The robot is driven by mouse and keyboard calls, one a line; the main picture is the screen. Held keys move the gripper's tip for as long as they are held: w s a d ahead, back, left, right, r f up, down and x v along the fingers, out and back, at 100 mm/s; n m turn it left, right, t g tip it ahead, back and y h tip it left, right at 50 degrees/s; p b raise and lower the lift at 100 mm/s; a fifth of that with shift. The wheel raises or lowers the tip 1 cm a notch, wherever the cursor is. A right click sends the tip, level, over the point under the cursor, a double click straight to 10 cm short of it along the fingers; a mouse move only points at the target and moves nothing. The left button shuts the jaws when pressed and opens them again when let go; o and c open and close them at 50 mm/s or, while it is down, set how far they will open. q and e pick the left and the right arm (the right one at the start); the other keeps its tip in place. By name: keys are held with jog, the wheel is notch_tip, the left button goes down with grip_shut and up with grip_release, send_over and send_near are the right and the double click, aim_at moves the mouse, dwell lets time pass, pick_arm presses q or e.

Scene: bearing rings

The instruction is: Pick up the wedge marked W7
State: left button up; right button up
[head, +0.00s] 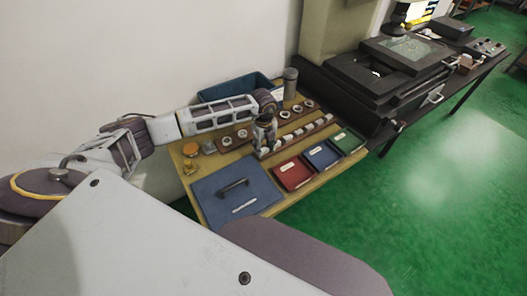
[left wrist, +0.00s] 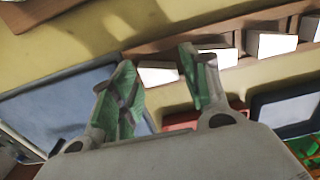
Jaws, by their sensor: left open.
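Several white wedges stand in a row along a wooden rack (head: 327,119) on the yellow table in the head view. In the left wrist view the white wedges (left wrist: 270,44) sit side by side along the rack. No marking is legible on any of them, so I cannot tell which is W7. My left gripper (head: 264,149) points down at the near left end of the row. In the left wrist view my left gripper (left wrist: 158,70) is open, its green-padded fingers apart, with one white wedge showing beyond and between them. My right gripper is not in view.
A blue panel with a dark handle (head: 213,194) lies at the front left. Red (head: 302,181), blue (head: 322,155) and green (head: 346,141) trays line the right edge. Rings on boards (head: 227,141), a grey cylinder (head: 290,84) and a blue bin (head: 222,91) are behind.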

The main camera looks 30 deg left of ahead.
aim_at(264, 149)
pick_arm(q)
jog(key=shift+f, duration=0.3)
jog(key=shift+c, duration=0.3)
jog(key=c, duration=0.8)
jog(key=shift+r, duration=0.1)
notch_tip(264, 149, up, 10)
dwell(0.3)
dwell(0.3)
